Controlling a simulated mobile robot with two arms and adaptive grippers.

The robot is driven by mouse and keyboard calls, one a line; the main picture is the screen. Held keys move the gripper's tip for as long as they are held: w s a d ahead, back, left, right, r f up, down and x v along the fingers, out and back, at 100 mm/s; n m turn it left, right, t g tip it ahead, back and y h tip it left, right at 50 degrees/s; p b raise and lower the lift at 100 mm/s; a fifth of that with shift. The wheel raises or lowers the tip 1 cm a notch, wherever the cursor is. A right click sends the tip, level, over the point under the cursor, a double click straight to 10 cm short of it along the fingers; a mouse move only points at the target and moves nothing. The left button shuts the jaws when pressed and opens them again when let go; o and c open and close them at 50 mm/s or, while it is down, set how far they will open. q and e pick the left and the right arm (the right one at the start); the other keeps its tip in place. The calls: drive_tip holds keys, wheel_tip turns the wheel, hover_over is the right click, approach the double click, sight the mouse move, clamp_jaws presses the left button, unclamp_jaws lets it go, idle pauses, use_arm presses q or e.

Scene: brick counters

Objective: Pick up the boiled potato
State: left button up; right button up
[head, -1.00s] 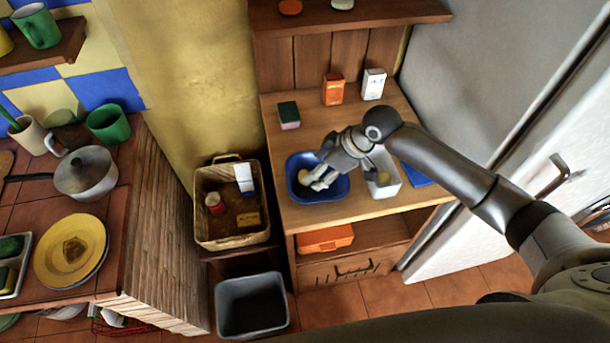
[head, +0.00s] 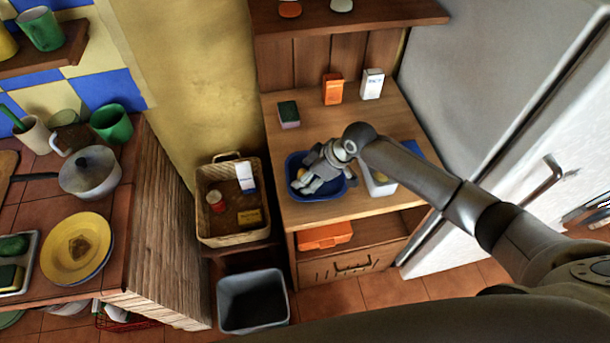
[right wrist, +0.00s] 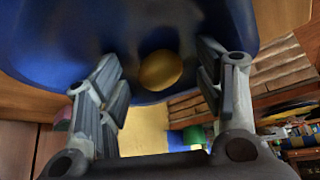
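The boiled potato is a small yellow-brown lump (right wrist: 160,70) inside a dark blue bowl (right wrist: 60,68) in the right wrist view. In the head view the blue bowl (head: 343,191) sits on the wooden shelf unit, and my gripper covers much of its inside. My right gripper (head: 308,184) reaches down into the bowl from the right. In the right wrist view its two fingers stand apart on either side of the potato, with visible gaps. My left gripper is not in view.
A white container (head: 381,184) stands close to the bowl's right side, beneath my arm. A sponge (head: 288,114), an orange box (head: 332,88) and a white box (head: 372,84) stand farther back. A wicker basket (head: 232,240) and grey bin (head: 252,302) are to the left.

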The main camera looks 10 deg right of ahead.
drive_tip(key=shift+s+d+f, duration=0.1)
drive_tip(key=shift+s+f, duration=0.1)
drive_tip(key=shift+s, duration=0.05)
drive_tip(key=c, duration=0.8)
drive_tip(key=shift+c, duration=0.2)
drive_tip(key=shift+w+r+b, duration=0.2)
drive_tip(key=shift+r+b, duration=0.2)
wheel_tip(320, 180, up, 3)
drive_tip(key=shift+s+f+b, duration=0.15)
drive_tip(key=shift+b, duration=0.35)
drive_tip(key=s+r+b, duration=0.1)
drive_tip(key=s+r, duration=0.2)
drive_tip(key=s, duration=0.1)
drive_tip(key=s+a+r, duration=0.1)
drive_tip(key=s+r, duration=0.2)
drive_tip(key=s, duration=0.2)
drive_tip(key=s+a+r+b, duration=0.1)
drive_tip(key=s+r, duration=0.2)
drive_tip(key=s, duration=0.1)
drive_tip(key=shift+s+r+b, duration=0.2)
drive_tip(key=shift+r+b, duration=0.15)
drive_tip(key=shift+d, duration=0.1)
